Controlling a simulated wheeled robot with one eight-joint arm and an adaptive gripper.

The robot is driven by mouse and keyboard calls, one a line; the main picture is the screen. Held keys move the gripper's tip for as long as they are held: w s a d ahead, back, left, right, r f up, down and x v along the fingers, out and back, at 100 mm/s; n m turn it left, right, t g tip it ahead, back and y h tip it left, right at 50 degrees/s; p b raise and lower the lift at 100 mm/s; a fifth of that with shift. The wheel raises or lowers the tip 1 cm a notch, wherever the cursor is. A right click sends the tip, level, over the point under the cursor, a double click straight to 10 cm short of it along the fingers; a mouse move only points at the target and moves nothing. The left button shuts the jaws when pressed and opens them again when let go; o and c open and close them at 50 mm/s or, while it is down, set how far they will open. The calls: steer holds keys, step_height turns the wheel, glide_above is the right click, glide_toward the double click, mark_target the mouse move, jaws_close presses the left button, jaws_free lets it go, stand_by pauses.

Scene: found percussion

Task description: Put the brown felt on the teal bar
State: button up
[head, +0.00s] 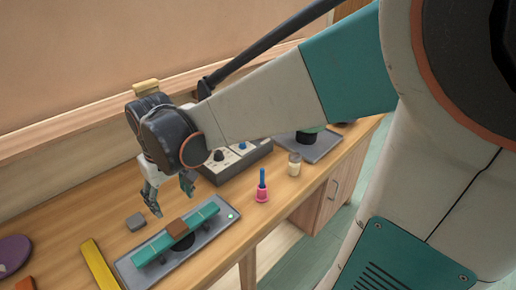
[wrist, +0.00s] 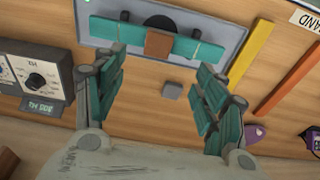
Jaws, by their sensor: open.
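The brown felt (head: 177,228) is a small square piece lying across the middle of the teal bar (head: 206,213). The bar lies lengthwise over a grey tray (head: 215,237), with a dark round thing beneath its middle. In the wrist view the brown felt (wrist: 158,44) overlaps the teal bar (wrist: 115,33), which shows on both sides of it. My gripper (head: 171,201) is open above the bench, behind the bar and apart from it. In the wrist view my gripper (wrist: 160,78) has nothing between its teal-padded fingers.
A small grey block (head: 136,221) lies behind the tray. A yellow bar (head: 101,264) is at left, and a pink bell with a blue handle (head: 262,190) stands at right. A grey box with knobs (head: 236,160) stands at the back. A small jar (head: 294,164) is near the front edge.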

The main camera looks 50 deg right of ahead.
steer(key=s+r+t, duration=0.5)
steer(key=s, duration=0.6)
steer(key=shift+t, duration=0.3)
